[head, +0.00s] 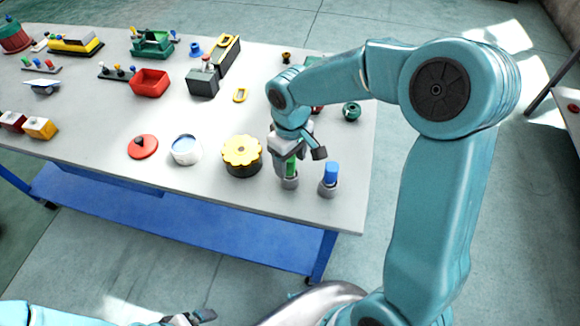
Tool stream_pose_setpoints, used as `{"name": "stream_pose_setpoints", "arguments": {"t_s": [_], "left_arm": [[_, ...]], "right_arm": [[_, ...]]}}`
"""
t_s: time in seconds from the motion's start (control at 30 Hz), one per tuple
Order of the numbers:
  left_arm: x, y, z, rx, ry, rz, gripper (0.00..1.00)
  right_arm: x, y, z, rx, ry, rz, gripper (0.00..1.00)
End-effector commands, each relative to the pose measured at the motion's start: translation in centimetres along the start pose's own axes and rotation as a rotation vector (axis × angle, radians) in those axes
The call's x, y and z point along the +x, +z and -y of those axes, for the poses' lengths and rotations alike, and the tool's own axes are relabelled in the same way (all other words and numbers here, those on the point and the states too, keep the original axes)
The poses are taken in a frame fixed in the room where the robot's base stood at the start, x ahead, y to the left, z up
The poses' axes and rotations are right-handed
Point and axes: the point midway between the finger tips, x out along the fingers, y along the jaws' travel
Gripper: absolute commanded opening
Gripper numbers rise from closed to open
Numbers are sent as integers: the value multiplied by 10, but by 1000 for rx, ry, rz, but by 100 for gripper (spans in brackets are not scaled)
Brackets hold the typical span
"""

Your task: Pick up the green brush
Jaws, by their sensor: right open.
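The green brush (292,167) stands upright in a small grey holder (290,183) near the front right corner of the table. My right gripper (300,160) is open and reaches down over it from above. One finger is beside the green part and the other is off to its right. The gripper hides the upper part of the brush, and I cannot tell whether a finger touches it. My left gripper (190,318) is low at the bottom edge, away from the table, and its jaws are too unclear to read.
A blue brush (331,173) stands in a like holder close to the right. Bins and small parts fill the back of the table (200,205). Its front strip is clear.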

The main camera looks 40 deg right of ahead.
Motion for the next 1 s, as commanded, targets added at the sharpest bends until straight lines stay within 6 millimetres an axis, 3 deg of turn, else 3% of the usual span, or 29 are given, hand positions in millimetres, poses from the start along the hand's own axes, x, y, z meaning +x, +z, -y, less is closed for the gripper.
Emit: {"name": "stream_pose_setpoints", "arguments": {"t_s": [0.13,0.37,0.5,0.57,0.83,1.0], "left_arm": [[-1,0,0,0,0,0,100],[-1,0,0,0,0,0,100],[-1,0,0,0,0,0,100],[-1,0,0,0,0,0,100],[-1,0,0,0,0,0,100],[0,0,0,0,0,0,100]], "right_arm": [[15,-1,0,1,-1,1,62],[16,-2,0,0,-1,-1,62],[16,-2,0,0,-1,-1,16],[16,-2,0,0,-1,-1,1],[15,-2,0,0,-1,-1,1],[4,-2,0,0,0,-4,1]]}}
